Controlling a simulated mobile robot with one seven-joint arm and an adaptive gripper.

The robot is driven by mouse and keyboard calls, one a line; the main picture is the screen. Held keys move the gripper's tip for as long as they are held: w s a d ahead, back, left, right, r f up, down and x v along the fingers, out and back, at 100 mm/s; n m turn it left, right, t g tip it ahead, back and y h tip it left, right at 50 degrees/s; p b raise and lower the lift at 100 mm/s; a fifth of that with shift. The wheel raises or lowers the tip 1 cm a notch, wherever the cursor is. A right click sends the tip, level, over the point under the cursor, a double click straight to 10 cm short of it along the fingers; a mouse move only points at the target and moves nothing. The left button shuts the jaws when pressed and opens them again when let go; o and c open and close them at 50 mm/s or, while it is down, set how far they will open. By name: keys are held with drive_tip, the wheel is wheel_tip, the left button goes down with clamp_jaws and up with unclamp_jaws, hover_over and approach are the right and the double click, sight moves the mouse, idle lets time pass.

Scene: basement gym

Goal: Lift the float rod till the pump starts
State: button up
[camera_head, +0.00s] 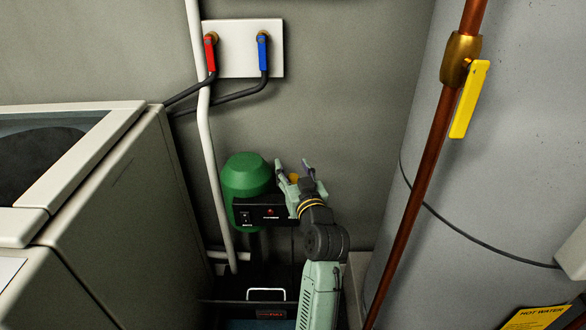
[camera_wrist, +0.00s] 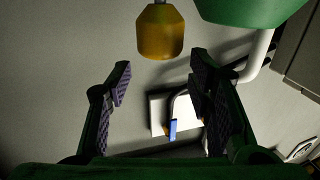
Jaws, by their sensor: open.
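The green pump housing (camera_head: 246,174) stands by the wall with a black control box (camera_head: 262,214) showing a small red light. An amber knob (camera_head: 293,178), likely the top of the float rod, is partly hidden behind my gripper (camera_head: 294,169). In the wrist view the amber knob (camera_wrist: 160,32) hangs at the top, beyond the open fingertips, with a thin stem at the upper frame edge. The green housing (camera_wrist: 250,8) is at its right. My gripper (camera_wrist: 160,82) is open, with nothing between the fingers. The lower rod is hidden.
A washer (camera_head: 95,200) stands at left, and a large grey tank (camera_head: 480,160) with a copper pipe (camera_head: 425,180) at right. A white pipe (camera_head: 211,150) runs down beside the pump. A dark pit cover with a white handle (camera_head: 266,291) lies below.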

drive_tip(key=v, duration=1.1)
drive_tip(key=shift+s, duration=0.3)
drive_tip(key=shift+d, duration=0.1)
